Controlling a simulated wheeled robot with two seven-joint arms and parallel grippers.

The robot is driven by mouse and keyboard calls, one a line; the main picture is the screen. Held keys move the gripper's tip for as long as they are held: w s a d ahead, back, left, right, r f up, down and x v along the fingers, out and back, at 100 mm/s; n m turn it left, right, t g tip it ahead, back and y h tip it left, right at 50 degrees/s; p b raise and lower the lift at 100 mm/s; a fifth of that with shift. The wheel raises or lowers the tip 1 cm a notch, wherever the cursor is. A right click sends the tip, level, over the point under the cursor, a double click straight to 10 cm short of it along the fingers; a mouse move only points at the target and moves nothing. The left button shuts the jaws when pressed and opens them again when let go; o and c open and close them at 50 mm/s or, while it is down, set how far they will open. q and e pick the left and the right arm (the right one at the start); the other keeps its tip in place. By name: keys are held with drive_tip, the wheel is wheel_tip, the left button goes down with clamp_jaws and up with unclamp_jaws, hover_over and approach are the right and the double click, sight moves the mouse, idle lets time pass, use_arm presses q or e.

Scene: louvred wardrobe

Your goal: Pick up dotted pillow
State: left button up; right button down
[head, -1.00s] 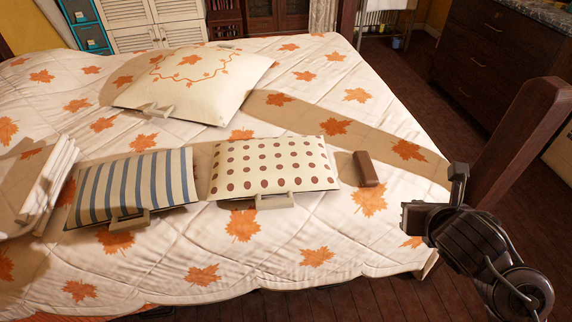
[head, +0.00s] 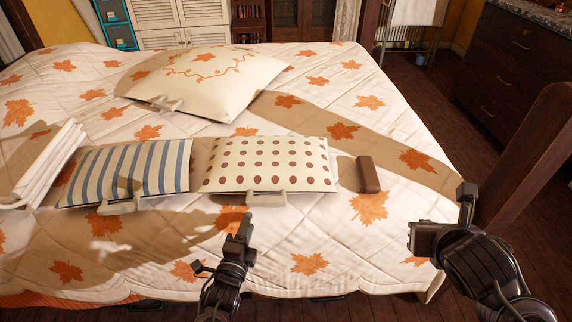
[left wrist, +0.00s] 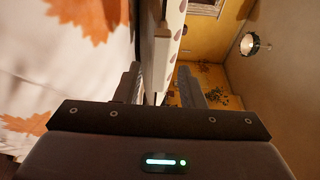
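The dotted pillow (head: 268,160), cream with brown dots, lies on the bed with a pale handle (head: 268,199) at its near edge. My left gripper (head: 222,242) is open, below and slightly left of that handle in the head view. In the left wrist view, my left gripper's fingers (left wrist: 160,88) are apart, with the dotted pillow (left wrist: 172,22) and its handle (left wrist: 158,55) ahead in the gap. I see no contact between them. My right gripper (head: 440,210) is open and empty at the bed's right edge.
A striped pillow (head: 130,172) lies close left of the dotted one. A larger leaf-patterned pillow (head: 205,82) lies behind. A brown block (head: 368,174) lies to the right. White folded items (head: 45,168) are at far left. A dark bedpost (head: 530,150) stands at right.

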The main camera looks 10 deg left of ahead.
sight(254, 204)
use_arm(q)
drive_tip(key=w, duration=0.4)
drive_tip(key=shift+f, duration=0.1)
drive_tip(key=shift+w, duration=2.8)
drive_tip(key=shift+r, duration=0.2)
drive_tip(key=shift+c, duration=0.2)
clamp_jaws()
